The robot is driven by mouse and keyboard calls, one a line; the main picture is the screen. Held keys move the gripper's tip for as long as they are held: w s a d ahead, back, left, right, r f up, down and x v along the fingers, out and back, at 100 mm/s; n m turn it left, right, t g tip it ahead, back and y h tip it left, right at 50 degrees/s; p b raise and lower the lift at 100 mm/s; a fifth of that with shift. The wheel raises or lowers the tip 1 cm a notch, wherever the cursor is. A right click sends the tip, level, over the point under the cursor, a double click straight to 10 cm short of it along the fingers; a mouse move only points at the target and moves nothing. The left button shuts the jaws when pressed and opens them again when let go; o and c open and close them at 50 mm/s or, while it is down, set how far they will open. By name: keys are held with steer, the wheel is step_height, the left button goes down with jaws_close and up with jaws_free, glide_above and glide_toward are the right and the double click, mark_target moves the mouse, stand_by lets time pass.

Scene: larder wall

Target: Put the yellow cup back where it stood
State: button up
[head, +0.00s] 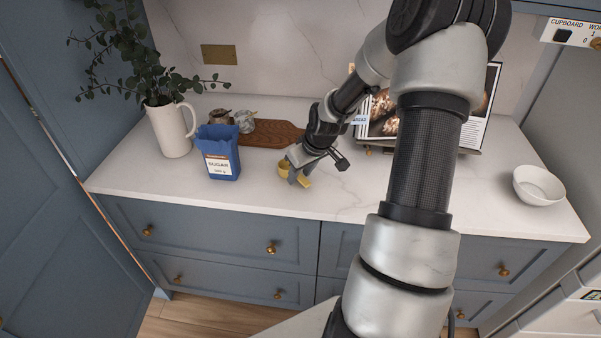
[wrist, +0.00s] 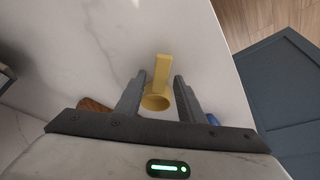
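The yellow cup (head: 284,167) is on the white counter, close to the front edge, with a flat yellow handle pointing toward the front right. In the wrist view the cup (wrist: 156,103) lies between my fingers, with its handle reaching past the fingertips. My gripper (head: 300,171) is low over the cup, and a finger hides part of it in the head view. My gripper's fingers (wrist: 160,82) are apart, with gaps visible beside the handle, so it looks open around the cup and handle.
A blue sugar bag (head: 219,155) stands left of the cup, with a white jug of leaves (head: 170,130) beyond. A wooden board (head: 272,134) and small jars (head: 243,122) are behind. An open book (head: 487,105) is at the back; a white bowl (head: 538,187) is far right.

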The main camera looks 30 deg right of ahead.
steer(key=shift+s+r, duration=0.1)
steer(key=shift+r, duration=0.4)
steer(key=p+v, duration=0.2)
steer(key=v, duration=0.9)
steer(key=shift+r, duration=0.15)
steer(key=shift+d, duration=0.1)
steer(key=shift+s, duration=0.1)
